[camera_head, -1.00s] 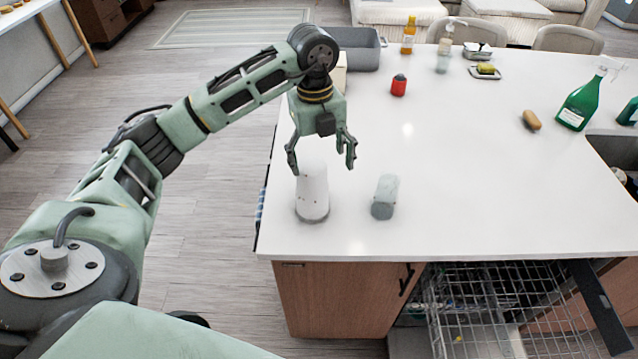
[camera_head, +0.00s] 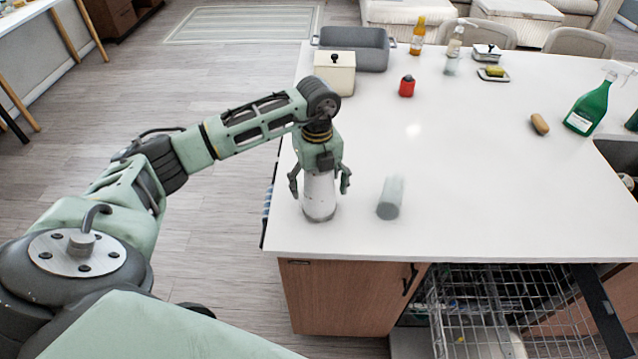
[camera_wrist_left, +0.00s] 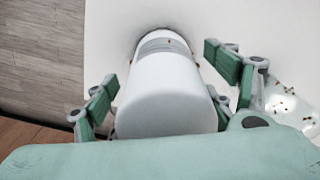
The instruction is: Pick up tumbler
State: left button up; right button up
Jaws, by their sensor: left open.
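A white cylinder with a grey lower end, which looks like the tumbler (camera_head: 319,199), stands upright on the white counter near its left edge. My left gripper (camera_head: 320,186) is over it, pointing down and open, with its fingers on either side of the upper part. In the left wrist view, the tumbler (camera_wrist_left: 168,95) lies between the spread fingers (camera_wrist_left: 172,88), with gaps visible beside it. Its lower end shows at the top of that picture. My right gripper is not in view.
A translucent grey glass (camera_head: 391,198) stands close to the right of the tumbler. A cream box (camera_head: 335,72), a grey basin (camera_head: 358,46) and a red container (camera_head: 406,86) are further back. The counter's middle is clear. An open dishwasher rack (camera_head: 500,310) is below the front edge.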

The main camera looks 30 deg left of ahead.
pick_arm(q)
jog(key=c, duration=1.5)
jog(key=shift+o, duration=0.2)
